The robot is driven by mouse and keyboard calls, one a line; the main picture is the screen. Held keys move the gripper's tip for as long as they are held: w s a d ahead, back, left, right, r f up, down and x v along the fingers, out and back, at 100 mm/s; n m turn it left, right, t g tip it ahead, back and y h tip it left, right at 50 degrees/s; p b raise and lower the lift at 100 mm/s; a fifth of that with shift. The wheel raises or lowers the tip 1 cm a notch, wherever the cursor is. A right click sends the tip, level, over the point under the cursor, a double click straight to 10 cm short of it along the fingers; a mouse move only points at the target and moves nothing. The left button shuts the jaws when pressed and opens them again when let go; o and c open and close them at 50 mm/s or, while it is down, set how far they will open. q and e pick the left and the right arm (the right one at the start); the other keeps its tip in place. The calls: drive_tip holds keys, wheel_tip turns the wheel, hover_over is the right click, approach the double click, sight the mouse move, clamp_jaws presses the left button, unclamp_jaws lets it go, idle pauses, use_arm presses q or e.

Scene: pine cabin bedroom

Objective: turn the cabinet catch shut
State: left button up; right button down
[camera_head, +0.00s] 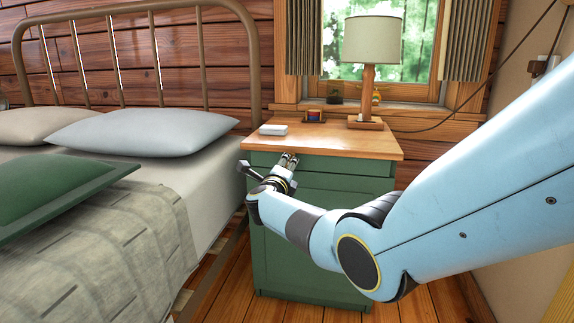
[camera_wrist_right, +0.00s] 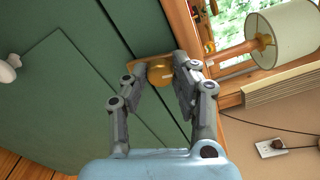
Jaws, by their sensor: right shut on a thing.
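The green cabinet (camera_head: 318,268) with a wooden top stands beside the bed. My right gripper (camera_head: 289,161) is at the upper front of the cabinet. In the right wrist view its fingers (camera_wrist_right: 160,82) close on the brass catch from both sides. In the head view the gripper and arm hide the catch. My left gripper is not in view.
A lamp (camera_head: 372,42), a white box (camera_head: 273,130) and small items stand on the cabinet top (camera_head: 330,143). The bed (camera_head: 170,177) is close on the left. A white knob (camera_wrist_right: 10,68) sits on the green front. The window is behind.

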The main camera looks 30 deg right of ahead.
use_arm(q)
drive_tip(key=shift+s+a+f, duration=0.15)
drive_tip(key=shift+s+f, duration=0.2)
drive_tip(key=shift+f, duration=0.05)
use_arm(e)
drive_tip(key=shift+n, duration=1)
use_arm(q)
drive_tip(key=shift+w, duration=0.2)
use_arm(e)
drive_tip(key=c, duration=1.1)
unclamp_jaws()
drive_tip(key=shift+a, duration=0.1)
drive_tip(key=shift+o, duration=0.2)
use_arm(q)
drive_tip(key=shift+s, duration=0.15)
use_arm(e)
drive_tip(key=v, duration=1.2)
